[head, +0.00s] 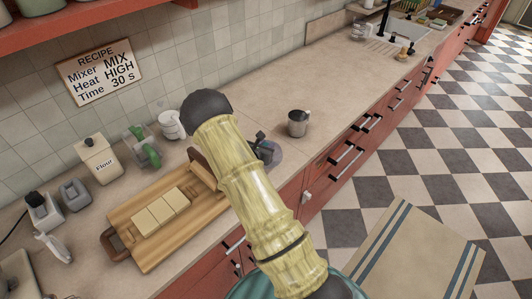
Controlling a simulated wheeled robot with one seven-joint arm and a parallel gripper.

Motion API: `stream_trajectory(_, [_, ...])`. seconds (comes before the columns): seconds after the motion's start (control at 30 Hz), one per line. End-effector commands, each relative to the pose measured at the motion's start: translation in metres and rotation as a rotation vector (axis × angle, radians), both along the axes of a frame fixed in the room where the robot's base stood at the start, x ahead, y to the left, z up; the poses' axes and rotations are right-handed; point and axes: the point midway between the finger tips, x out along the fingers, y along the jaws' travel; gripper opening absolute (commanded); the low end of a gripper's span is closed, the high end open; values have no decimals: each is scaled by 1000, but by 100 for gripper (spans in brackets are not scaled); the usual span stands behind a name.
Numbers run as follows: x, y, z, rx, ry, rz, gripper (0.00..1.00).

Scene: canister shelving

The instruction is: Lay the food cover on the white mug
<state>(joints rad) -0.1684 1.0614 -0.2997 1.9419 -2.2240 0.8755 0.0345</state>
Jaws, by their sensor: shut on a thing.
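My gripper (261,142) is partly hidden behind my yellow arm, over the counter near its front edge. It is shut on a round grey, flat-looking thing, which looks like the food cover (273,154); my arm and gripper hide part of it. A white mug-like thing (172,126) stands at the back of the counter by the tiled wall, left of my arm. It looks like the white mug, but it is small in view. My gripper is apart from it, to the right and nearer the front edge.
A metal canister (298,123) stands just right of my gripper. A wooden board (122,217) with pale blocks lies to the left. A flour canister (97,158) and a glass container with green things (146,146) stand by the wall. The counter right of the metal canister is clear.

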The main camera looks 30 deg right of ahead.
Motion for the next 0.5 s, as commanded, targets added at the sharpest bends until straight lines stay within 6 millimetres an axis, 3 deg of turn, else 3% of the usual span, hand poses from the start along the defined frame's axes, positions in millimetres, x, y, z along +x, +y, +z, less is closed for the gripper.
stream_trajectory(0.3, [-1,-1,-33,-1,3,0,1])
stream_trajectory(0.5, [0,0,-41,0,0,0,1])
